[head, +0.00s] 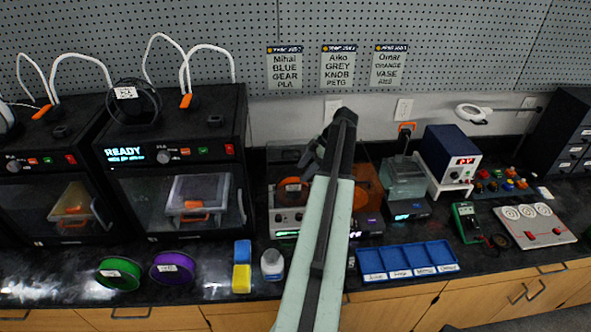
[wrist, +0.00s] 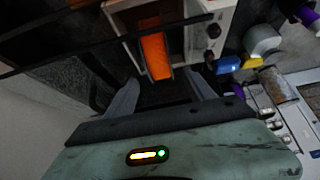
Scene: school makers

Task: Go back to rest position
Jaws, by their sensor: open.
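My gripper (head: 316,152) is at the far end of my raised pale green arm, in the middle of the head view. It is over the back of the bench, in front of the orange-and-grey equipment near the wall. In the wrist view my gripper (wrist: 163,95) has its two grey fingers apart with nothing held between them. An orange strip (wrist: 155,56) in a pale-framed device lies beyond the fingertips; the gap to it is hard to judge.
Two printers (head: 175,165) stand at left. A blue tray (head: 408,259) is right of my arm. A power supply (head: 452,153) stands farther right.

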